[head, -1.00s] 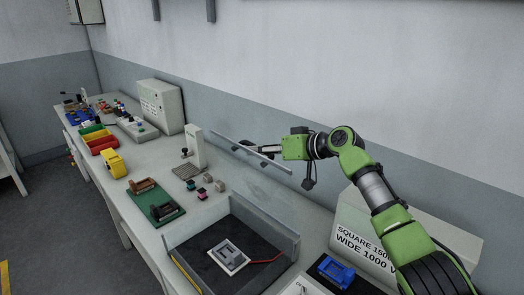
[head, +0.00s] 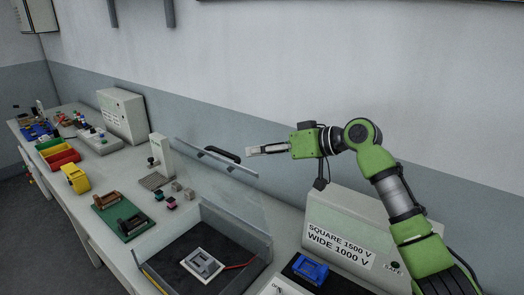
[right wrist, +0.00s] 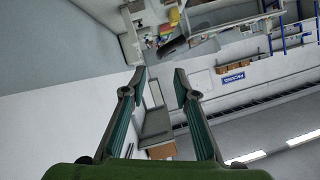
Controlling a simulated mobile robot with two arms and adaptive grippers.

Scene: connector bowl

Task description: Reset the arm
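My right arm comes in from the right in the head view. Its green gripper (head: 250,150) points left, raised above the back of the bench near the wall. In the right wrist view the two fingers (right wrist: 161,74) stand apart with nothing between them, so it is open and empty. A raised clear lid (head: 215,158) with a dark handle (head: 222,154) stands just left of the fingertips; a gap shows between handle and fingers. My left gripper is not in view.
Below the lid is a dark-floored box (head: 172,250) holding a grey connector part (head: 203,262). A labelled grey cabinet (head: 340,238) and a blue part (head: 311,268) stand near my arm. A green fixture (head: 122,216) and yellow piece (head: 75,178) lie further left. The wall is close behind.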

